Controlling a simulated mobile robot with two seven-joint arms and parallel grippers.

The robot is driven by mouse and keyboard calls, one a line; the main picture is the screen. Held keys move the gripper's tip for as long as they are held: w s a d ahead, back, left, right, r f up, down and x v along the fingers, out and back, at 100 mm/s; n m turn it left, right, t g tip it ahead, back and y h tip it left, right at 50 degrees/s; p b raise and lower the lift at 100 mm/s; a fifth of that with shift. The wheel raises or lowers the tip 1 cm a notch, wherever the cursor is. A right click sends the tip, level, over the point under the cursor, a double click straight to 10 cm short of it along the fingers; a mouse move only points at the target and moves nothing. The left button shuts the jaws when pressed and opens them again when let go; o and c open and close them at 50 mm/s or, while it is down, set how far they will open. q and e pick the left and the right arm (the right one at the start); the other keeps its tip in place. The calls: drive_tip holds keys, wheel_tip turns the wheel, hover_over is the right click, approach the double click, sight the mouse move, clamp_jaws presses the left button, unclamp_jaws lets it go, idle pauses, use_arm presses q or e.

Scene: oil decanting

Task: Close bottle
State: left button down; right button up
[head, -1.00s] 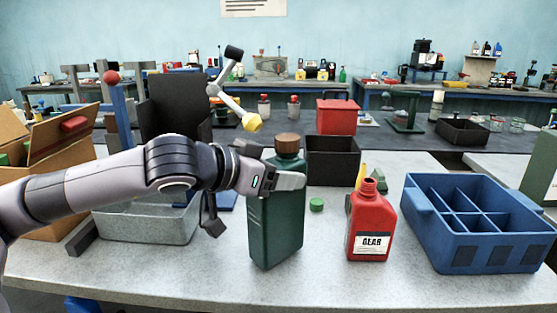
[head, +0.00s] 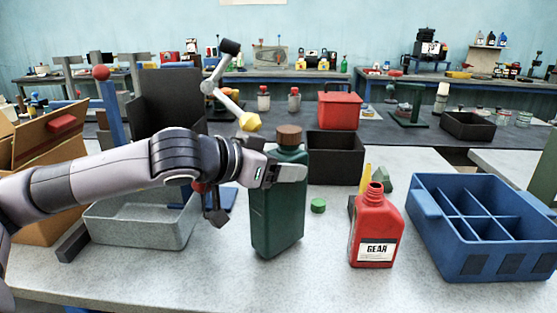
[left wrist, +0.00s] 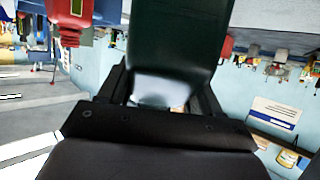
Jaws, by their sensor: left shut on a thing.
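A tall dark green bottle (head: 277,220) with a brown cap (head: 288,135) on its top stands nearly upright. My left gripper (head: 284,174) is shut on its upper body, below the cap. The left wrist view shows the green bottle (left wrist: 175,40) between the two fingers. I cannot tell whether its base touches the table. A red bottle (head: 375,225) labelled GEAR stands to its right with a bare, open neck. A small green cap (head: 318,205) lies on the table between the two bottles. My right gripper is not in view.
A blue divided crate (head: 425,240) stands at the right. A grey tray (head: 140,222) and a cardboard box (head: 50,150) are at the left. A black bin (head: 335,160) is behind the bottles. The table (head: 330,285) is clear in front.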

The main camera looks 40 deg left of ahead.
use_arm(q)
drive_tip(key=shift+f, duration=0.2)
drive_tip(key=shift+c, duration=0.9)
unclamp_jaws()
drive_tip(key=shift+s+d+f, duration=0.1)
drive_tip(key=shift+s, duration=0.05)
drive_tip(key=b+v, duration=0.5)
drive_tip(key=v, duration=0.7)
